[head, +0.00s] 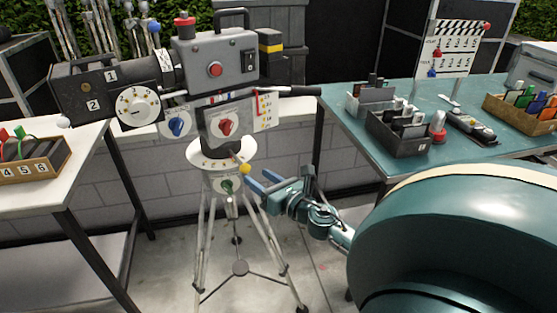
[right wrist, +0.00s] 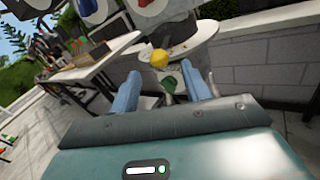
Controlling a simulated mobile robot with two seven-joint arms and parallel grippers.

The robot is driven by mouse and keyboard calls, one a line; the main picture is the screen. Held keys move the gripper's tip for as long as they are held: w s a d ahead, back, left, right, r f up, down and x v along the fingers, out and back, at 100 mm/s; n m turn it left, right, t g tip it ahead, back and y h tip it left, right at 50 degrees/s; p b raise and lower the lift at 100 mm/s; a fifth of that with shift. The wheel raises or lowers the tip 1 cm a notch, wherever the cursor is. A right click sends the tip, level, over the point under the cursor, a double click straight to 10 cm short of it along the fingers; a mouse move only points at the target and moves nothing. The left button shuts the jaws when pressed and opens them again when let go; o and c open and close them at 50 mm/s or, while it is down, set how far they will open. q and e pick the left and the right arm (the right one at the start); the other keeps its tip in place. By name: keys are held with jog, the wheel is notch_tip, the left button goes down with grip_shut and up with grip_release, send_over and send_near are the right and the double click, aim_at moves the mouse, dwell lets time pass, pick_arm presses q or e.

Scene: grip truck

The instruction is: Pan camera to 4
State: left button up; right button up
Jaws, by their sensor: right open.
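The grey film camera (head: 212,65) stands on a tripod (head: 238,267), its dark lens end to the left. Under the camera head is a round white plate (head: 208,160) with small marks, too small to read. A yellow ball knob (head: 246,169) sits at the plate's right edge; it also shows in the right wrist view (right wrist: 159,60). A green knob (head: 227,186) is below the plate. My right gripper (head: 257,181) is open and empty, just right of and below the yellow knob, apart from it. In the wrist view the yellow knob appears beyond the blue fingertips. My left gripper is not in view.
A teal table (head: 463,146) at right holds dark boxes (head: 399,134), a clapperboard (head: 451,49) and a wooden tray (head: 512,112). A white table (head: 83,140) at left holds a numbered box (head: 33,161). A grey block wall (head: 170,175) stands behind the tripod.

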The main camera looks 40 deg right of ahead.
pick_arm(q)
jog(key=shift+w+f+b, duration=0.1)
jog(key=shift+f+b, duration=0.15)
jog(key=shift+b, duration=0.3)
pick_arm(e)
jog(key=s, duration=0.7)
pick_arm(q)
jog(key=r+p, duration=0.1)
jog(key=p, duration=0.2)
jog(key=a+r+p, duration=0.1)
jog(key=p, duration=0.2)
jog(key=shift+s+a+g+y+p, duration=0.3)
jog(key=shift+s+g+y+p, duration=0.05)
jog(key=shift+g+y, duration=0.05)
pick_arm(e)
jog(key=s+a+f+m+g+y, duration=0.1)
jog(key=s+a+f+m+g, duration=0.1)
jog(key=a+m, duration=0.6)
jog(key=s+a+f+m+g+y, duration=0.1)
jog(key=s+a+f+m+g, duration=0.2)
jog(key=a+m, duration=0.6)
jog(key=s+a+f+m+g+y, duration=0.1)
jog(key=s+a+f+m, duration=0.4)
jog(key=m, duration=0.8)
jog(key=s+a+g, duration=0.1)
jog(key=a, duration=0.2)
jog(key=shift+s+a+f+m, duration=0.2)
jog(key=shift+a+f+m, duration=0.05)
jog(key=shift+a+m, duration=0.15)
